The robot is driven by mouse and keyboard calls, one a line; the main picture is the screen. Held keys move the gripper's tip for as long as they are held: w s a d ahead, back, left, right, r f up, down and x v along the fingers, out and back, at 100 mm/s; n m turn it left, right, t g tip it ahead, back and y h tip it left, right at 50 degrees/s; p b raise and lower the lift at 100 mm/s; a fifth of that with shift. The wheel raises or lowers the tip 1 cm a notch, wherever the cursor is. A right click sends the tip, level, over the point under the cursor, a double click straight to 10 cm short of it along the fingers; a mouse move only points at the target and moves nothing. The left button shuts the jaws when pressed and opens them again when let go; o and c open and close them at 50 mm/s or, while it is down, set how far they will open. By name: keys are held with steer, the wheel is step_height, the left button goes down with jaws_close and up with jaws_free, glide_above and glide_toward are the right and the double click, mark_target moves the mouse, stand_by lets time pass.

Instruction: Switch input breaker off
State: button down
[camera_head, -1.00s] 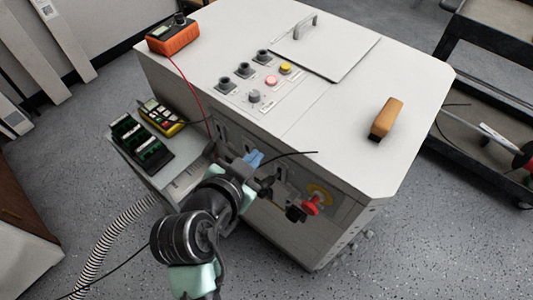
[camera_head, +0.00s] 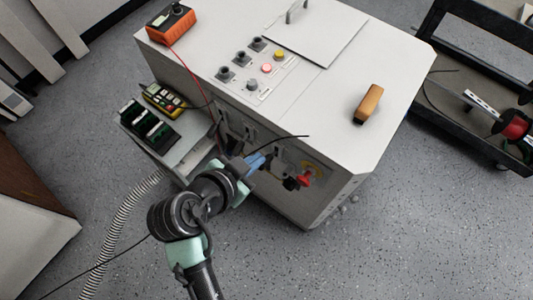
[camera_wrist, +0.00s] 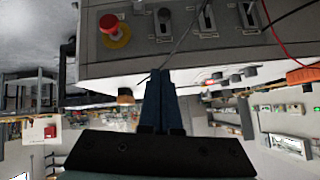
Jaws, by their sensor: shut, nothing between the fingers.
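My gripper (camera_head: 258,160) has its blue fingers shut and empty, in front of the cabinet's front panel. In the wrist view the closed fingers (camera_wrist: 158,88) point at the panel (camera_wrist: 185,52), which appears upside down, and I see a gap to the switches. Three slotted breaker switches sit in a row there: one (camera_wrist: 163,22) beside the red stop button (camera_wrist: 111,27), one in the middle (camera_wrist: 207,20) and one farther right (camera_wrist: 249,15). I cannot read which is the input breaker. In the head view, my arm and gripper partly hide this row; one switch (camera_head: 249,132) shows.
A thin black cable (camera_head: 285,140) crosses near my gripper, and a red lead (camera_head: 190,80) hangs from the orange meter (camera_head: 171,24). A side shelf (camera_head: 190,150) holds a yellow meter (camera_head: 163,97) and green terminal blocks (camera_head: 148,125). Floor is clear at lower right.

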glide_above(265, 163)
steer(key=w+d, duration=0.2)
steer(key=f, duration=0.7)
steer(key=shift+s+d, duration=0.1)
steer(key=shift+s, duration=0.1)
steer(key=shift+s+a+f, duration=0.25)
steer(key=shift+a+f, duration=0.1)
steer(key=shift+f, duration=0.2)
steer(key=shift+s+a+f, duration=0.2)
steer(key=shift+a+f, duration=0.1)
steer(key=shift+f, duration=0.2)
steer(key=shift+s+a+f, duration=0.15)
steer(key=shift+a+f, duration=0.15)
steer(key=shift+f, duration=0.2)
steer(key=shift+f+b, duration=0.1)
steer(key=shift+b, duration=0.35)
steer(key=shift+f+b, duration=0.25)
steer(key=shift+b, duration=0.5)
steer(key=shift+s+a+r, duration=0.1)
steer(key=shift+s+r, duration=0.1)
steer(key=shift+f+t+b, duration=0.1)
steer(key=shift+t+b, duration=0.2)
steer(key=shift+b, duration=0.15)
